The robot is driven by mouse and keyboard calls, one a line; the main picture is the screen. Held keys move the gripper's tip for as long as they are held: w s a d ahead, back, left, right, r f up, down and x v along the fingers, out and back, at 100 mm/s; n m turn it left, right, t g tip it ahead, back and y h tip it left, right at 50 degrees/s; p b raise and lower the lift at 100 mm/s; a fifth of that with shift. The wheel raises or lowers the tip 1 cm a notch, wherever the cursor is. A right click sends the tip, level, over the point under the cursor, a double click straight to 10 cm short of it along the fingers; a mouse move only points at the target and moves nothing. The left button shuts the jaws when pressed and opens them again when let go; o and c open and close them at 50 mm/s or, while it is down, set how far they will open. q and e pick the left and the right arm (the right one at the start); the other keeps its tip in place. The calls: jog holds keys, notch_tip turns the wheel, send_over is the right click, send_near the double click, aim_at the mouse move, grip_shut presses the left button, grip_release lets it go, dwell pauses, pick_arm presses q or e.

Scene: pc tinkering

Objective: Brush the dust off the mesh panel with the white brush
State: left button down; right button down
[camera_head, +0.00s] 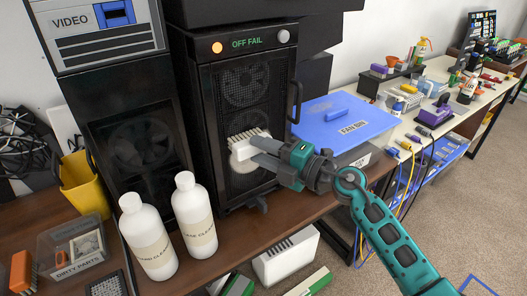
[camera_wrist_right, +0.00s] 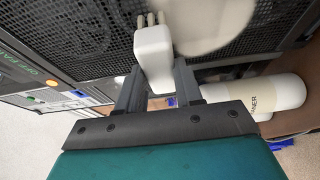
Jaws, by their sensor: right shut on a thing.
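The black mesh panel (camera_head: 246,95) is the front of a dark case, with round fans behind it. A pale round dust patch (camera_wrist_right: 212,22) lies on the mesh in the right wrist view. My right gripper (camera_head: 254,153) is shut on the white brush (camera_head: 240,148), which also shows between its fingers in the right wrist view (camera_wrist_right: 154,55). The brush is at the lower middle of the panel with its bristles toward the mesh, beside the dust patch. I cannot tell whether the bristles touch the mesh. The left gripper is not in view.
Two white cleaner bottles (camera_head: 194,208) stand left of the panel. A door handle (camera_head: 296,102) sticks out at its right edge. A blue-lidded bin (camera_head: 340,118) stands to the right. A dirty parts box (camera_head: 72,245) and yellow bin (camera_head: 83,184) are at the left.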

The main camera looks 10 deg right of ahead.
jog(key=shift+f+b, duration=1.75)
jog(key=shift+f, duration=0.75)
notch_tip(320, 180, down, 5)
jog(key=b, duration=0.3)
jog(key=shift+b, duration=0.35)
jog(key=shift+w+r, duration=0.1)
notch_tip(320, 180, up, 5)
jog(key=p, duration=0.5)
jog(key=shift+p, duration=0.3)
